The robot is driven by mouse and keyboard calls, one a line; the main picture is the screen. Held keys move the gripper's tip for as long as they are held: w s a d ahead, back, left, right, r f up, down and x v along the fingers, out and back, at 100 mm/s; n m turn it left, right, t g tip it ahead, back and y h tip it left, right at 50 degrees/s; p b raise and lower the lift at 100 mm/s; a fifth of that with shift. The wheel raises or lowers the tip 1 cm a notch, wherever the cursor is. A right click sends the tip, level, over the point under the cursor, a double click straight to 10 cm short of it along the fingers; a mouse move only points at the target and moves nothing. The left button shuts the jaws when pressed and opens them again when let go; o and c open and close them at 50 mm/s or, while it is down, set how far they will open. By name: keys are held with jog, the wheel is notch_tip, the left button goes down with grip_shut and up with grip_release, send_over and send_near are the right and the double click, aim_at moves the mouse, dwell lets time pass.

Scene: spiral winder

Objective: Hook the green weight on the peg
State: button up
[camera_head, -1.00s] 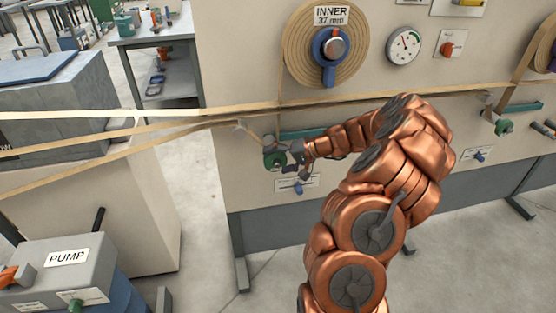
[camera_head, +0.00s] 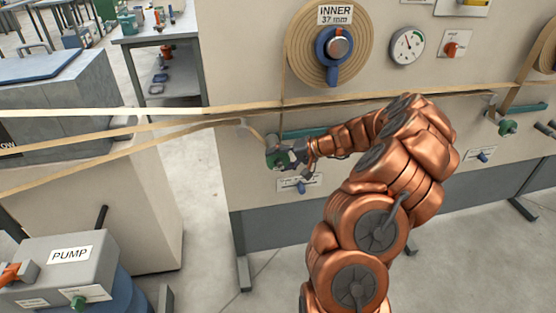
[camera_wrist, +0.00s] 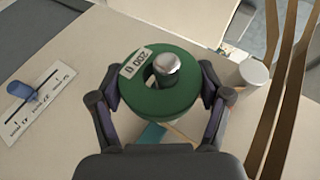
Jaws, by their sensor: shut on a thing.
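The green weight (camera_wrist: 149,101) is a thick ring with a "200 g" label, seen large in the wrist view. My gripper (camera_wrist: 162,106) is shut on the ring, one finger on each side. A round-ended metal peg (camera_wrist: 167,66) shows in the ring's hole. The ring looks to be around the peg, but how far along it sits I cannot tell. In the head view, the green weight (camera_head: 279,162) is small at the machine's front, below the tan strip. My gripper (camera_head: 294,154) is at its right side, and my forearm extends behind it to the right.
Tan strips (camera_head: 160,127) run from the left to the machine front, close above my gripper. A pale roller (camera_wrist: 254,73) stands right of the weight in the wrist view. A blue lever (camera_wrist: 21,91) is at left. Another green weight (camera_head: 508,128) hangs further right.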

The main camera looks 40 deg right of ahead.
jog(key=c, duration=0.8)
jog(key=shift+o, duration=0.2)
